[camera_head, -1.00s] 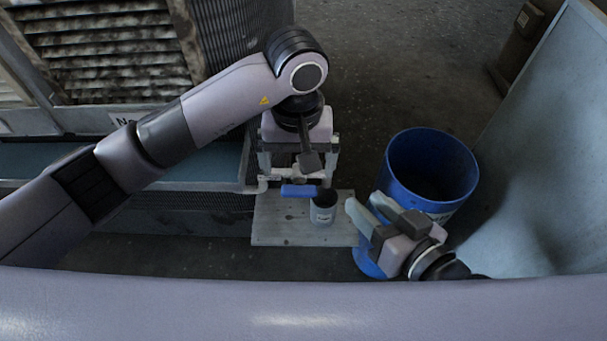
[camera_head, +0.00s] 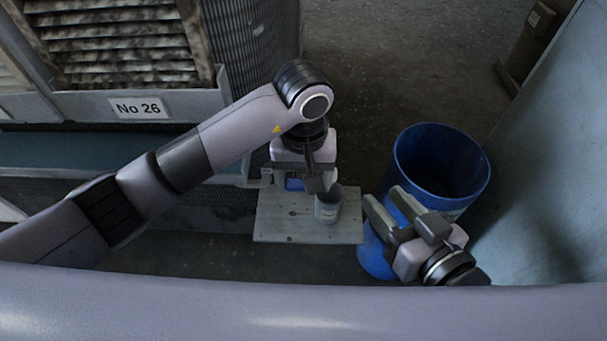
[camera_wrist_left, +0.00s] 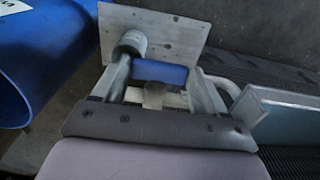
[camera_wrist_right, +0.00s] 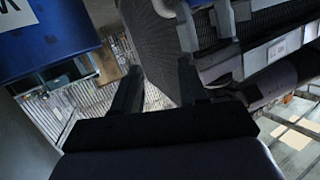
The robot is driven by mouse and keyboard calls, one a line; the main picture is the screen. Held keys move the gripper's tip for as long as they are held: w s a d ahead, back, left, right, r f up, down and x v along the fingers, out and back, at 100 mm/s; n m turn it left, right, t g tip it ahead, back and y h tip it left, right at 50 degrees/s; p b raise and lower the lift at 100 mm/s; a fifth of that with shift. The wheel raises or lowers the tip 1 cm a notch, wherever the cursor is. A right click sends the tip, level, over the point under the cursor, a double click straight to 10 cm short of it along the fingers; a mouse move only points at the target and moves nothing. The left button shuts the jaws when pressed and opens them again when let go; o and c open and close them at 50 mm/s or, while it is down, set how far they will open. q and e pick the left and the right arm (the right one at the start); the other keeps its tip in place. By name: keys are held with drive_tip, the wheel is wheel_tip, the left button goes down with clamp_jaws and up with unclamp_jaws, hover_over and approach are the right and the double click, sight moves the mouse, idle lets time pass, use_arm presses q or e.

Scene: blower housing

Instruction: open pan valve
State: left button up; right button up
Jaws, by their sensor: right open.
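The pan valve has a blue handle (camera_head: 294,184), mostly hidden in the head view behind my left gripper (camera_head: 306,176). In the left wrist view the blue handle (camera_wrist_left: 162,72) lies crosswise between the spread fingers of my left gripper (camera_wrist_left: 161,75). A white pipe (camera_wrist_left: 229,88) runs beside it. I cannot tell whether the fingers touch the handle. My right gripper (camera_head: 386,203) is open and empty, in front of the blue barrel. In the right wrist view its fingers (camera_wrist_right: 158,85) are apart with nothing between them.
A grey cup (camera_head: 328,208) stands on a board (camera_head: 283,228) below the valve. A blue barrel (camera_head: 448,166) stands to the right, near a pale panel (camera_head: 550,190). A louvred unit labelled No 26 (camera_head: 139,108) is at the left. Floor behind the barrel (camera_head: 400,70) is clear.

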use_arm(q)
drive_tip(key=shift+w+a+f+h+b, duration=0.1)
drive_tip(key=shift+a+h+b, duration=0.1)
drive_tip(key=shift+h+b, duration=0.2)
drive_tip(key=shift+a+f+h+b, duration=0.1)
drive_tip(key=shift+a+h+b, duration=0.05)
drive_tip(key=shift+h+b, duration=0.4)
drive_tip(key=shift+h, duration=0.35)
drive_tip(key=shift+r, duration=0.2)
use_arm(e)
drive_tip(key=shift+s+d+r+n+t, duration=0.2)
drive_tip(key=shift+s+d+n+t, duration=0.15)
drive_tip(key=shift+d+t, duration=0.25)
use_arm(q)
drive_tip(key=o, duration=1.1)
drive_tip(key=shift+c, duration=0.2)
use_arm(e)
drive_tip(key=shift+w+f, duration=0.1)
